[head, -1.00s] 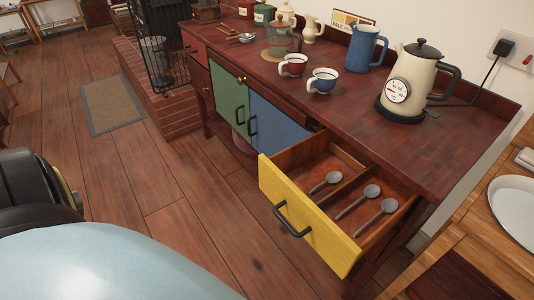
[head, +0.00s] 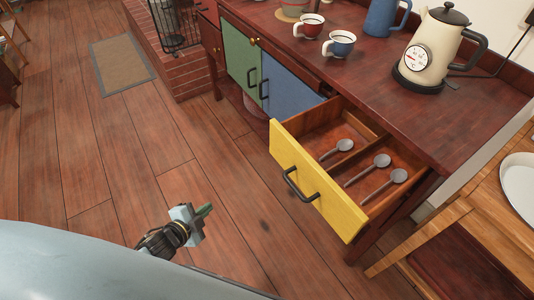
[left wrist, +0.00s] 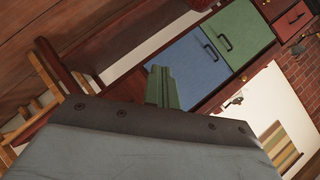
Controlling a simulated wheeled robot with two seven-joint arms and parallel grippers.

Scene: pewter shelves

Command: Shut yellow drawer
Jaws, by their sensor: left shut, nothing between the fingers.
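The yellow drawer (head: 314,184) stands pulled out from the right end of the dark red wooden cabinet. Its front has a black bar handle (head: 298,184). Several grey spoons (head: 381,161) lie inside, in divided compartments. My left gripper (head: 205,211) is over the floor in the head view, left of the drawer front and apart from it. Its green fingers are shut and empty. In the left wrist view the shut fingers (left wrist: 160,86) point toward the blue door; the yellow drawer cannot be made out there. My right gripper is not in view.
A blue door (head: 290,91) and a green door (head: 240,58) are closed left of the drawer. Cups and a cream kettle (head: 432,50) stand on the counter. A wooden table (head: 440,225) with a white plate stands at the right. Floor before the drawer is clear.

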